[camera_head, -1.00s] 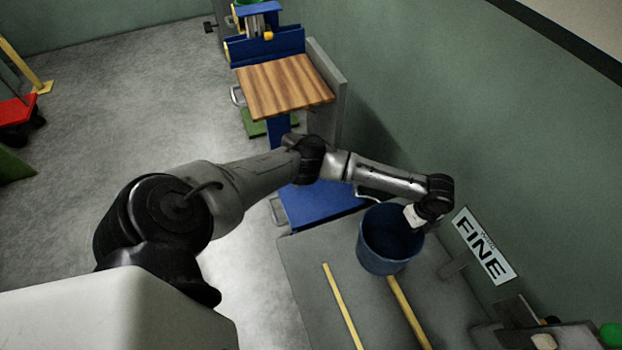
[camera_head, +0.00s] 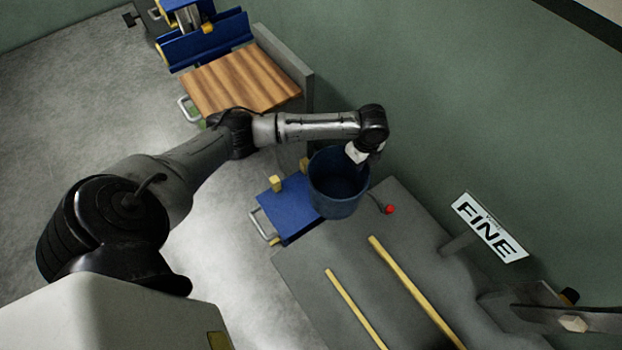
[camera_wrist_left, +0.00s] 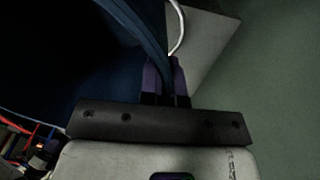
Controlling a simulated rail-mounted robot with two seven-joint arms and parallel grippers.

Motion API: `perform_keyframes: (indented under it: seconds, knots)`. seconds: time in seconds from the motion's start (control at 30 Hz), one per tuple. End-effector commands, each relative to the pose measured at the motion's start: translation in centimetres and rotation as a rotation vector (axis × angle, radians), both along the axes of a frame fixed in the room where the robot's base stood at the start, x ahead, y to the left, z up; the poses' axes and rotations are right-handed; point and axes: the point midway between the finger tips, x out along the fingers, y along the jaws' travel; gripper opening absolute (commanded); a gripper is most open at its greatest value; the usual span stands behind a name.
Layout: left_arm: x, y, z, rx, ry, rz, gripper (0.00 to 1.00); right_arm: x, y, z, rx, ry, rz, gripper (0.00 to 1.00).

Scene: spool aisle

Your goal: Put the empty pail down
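The blue pail (camera_head: 338,195) hangs upright over the far left corner of the grey bench, partly in front of a blue platform. Its dark inside looks empty. My left gripper (camera_head: 357,152) is at the pail's far rim; in the left wrist view its fingers (camera_wrist_left: 166,85) are shut on the wall of the blue pail (camera_wrist_left: 95,50). I cannot tell exactly how far the pail's bottom is above the surface.
The grey bench (camera_head: 345,245) bears two yellow strips (camera_head: 410,285) with bare room between them. A small red knob (camera_head: 389,209) sits near the pail. A FINE sign (camera_head: 489,228) stands by the wall. A wood-topped table (camera_head: 238,80) and blue platform (camera_head: 290,210) lie beyond.

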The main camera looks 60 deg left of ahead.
Motion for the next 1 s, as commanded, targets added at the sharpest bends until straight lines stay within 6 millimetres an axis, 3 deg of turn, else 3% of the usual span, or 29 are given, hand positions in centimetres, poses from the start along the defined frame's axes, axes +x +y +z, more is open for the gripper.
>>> perform_keyframes:
  seconds: [0.5, 0.7, 1.0]
  knots:
    - [-4.9, 7.6, -5.5, 0.003, 0.005, 0.004, 0.00, 0.0, 0.2, -2.7, 0.008, 0.000, -0.005, 0.43]
    - [-5.8, 8.9, -6.4, 0.001, 0.003, 0.003, 0.00, 0.0, 0.3, -3.1, 0.009, -0.001, -0.005, 0.43]
    - [-6.0, 9.1, -7.8, -0.001, 0.003, 0.003, 0.00, 0.0, 0.3, -3.9, 0.009, 0.000, -0.005, 0.43]
